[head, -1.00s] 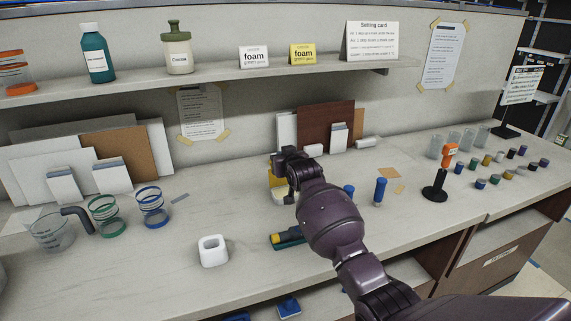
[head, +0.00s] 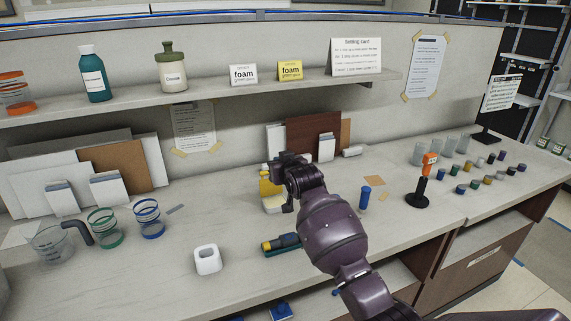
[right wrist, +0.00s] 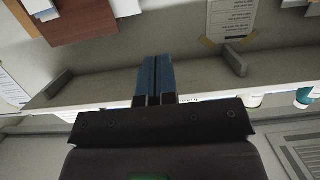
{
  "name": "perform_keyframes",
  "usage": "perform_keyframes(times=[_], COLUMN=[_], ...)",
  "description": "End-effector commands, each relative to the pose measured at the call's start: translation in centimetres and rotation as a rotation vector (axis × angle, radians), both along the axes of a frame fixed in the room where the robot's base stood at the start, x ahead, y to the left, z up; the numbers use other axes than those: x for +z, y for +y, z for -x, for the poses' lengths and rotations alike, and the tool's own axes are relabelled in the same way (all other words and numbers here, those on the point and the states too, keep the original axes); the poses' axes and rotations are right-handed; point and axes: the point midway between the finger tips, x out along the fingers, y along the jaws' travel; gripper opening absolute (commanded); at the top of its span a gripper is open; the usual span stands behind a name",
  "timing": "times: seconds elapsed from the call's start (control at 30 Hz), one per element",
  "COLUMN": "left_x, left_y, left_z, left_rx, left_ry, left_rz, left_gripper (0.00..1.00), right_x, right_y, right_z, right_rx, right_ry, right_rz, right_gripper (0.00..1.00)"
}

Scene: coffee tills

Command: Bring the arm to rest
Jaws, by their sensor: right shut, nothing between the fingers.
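My right arm comes in from the lower right of the head view. Its wrist and gripper (head: 288,178) are over the middle of the counter, in front of a yellow bottle-like thing (head: 266,186) that the wrist partly hides. The fingertips are hard to make out there. In the right wrist view the two blue fingers of my right gripper (right wrist: 154,75) are together, with nothing between them. My left gripper is in neither view.
A white holder (head: 207,262) and a blue-and-yellow tool (head: 281,244) lie near the arm. A blue cylinder (head: 365,198) and a black stand with an orange top (head: 420,185) are to its right. A shelf (head: 215,92) with bottles and cards runs above the counter.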

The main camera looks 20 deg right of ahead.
Motion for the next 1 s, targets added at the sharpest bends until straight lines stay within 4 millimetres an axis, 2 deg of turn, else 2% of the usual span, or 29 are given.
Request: perform_keyframes(times=[0.1,0.3,0.67,0.73,0.87,1.0], left_x=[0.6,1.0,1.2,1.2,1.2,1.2], left_y=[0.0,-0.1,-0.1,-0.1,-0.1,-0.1], left_z=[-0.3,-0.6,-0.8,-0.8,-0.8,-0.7], left_rx=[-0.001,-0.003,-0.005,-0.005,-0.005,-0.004], left_ry=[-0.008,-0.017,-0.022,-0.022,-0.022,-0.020], left_rz=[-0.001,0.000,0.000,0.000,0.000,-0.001], left_gripper=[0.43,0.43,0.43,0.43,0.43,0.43], right_x=[0.7,1.4,2.0,2.9,6.0,4.2], right_y=[-0.1,-0.1,-0.1,0.0,1.0,1.0], right_z=[1.6,3.4,4.0,4.0,4.8,7.2], right_rx=[0.000,0.000,0.003,0.007,0.036,0.046], right_ry=[-0.001,-0.001,-0.020,-0.060,-0.184,-0.224], right_rz=[0.000,0.000,0.007,0.014,0.039,0.064], right_gripper=[0.00,0.00,0.00,0.00,0.00,0.00])
